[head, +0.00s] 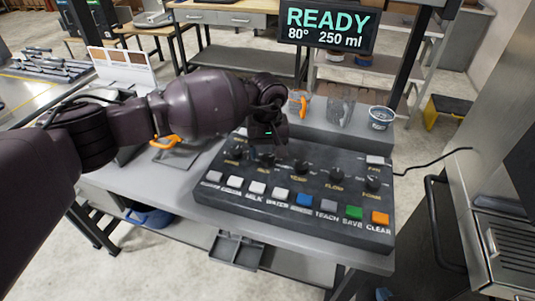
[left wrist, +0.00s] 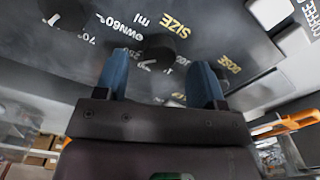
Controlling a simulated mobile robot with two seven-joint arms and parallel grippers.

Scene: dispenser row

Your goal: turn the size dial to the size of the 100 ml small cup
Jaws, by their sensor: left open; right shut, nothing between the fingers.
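The size dial (left wrist: 156,52) is a dark round knob on the black control panel (head: 310,155), beside the yellow word SIZE in the left wrist view. My left gripper (left wrist: 161,72) is open, with its two blue fingers on either side of the size dial in that view. I cannot tell whether they touch it. In the head view, my left gripper (head: 268,140) is over the left part of the panel and partly hides the dials there. The display (head: 327,28) reads READY, 80°, 250 ml. My right gripper is not in view.
The dose dial (left wrist: 223,74) and another dial (left wrist: 66,13) flank the size dial. Buttons line the panel's front edge, including a blue one (head: 305,200) and an orange one (head: 379,218). A clear cup (head: 381,118) and clear vessels (head: 341,108) stand behind the panel.

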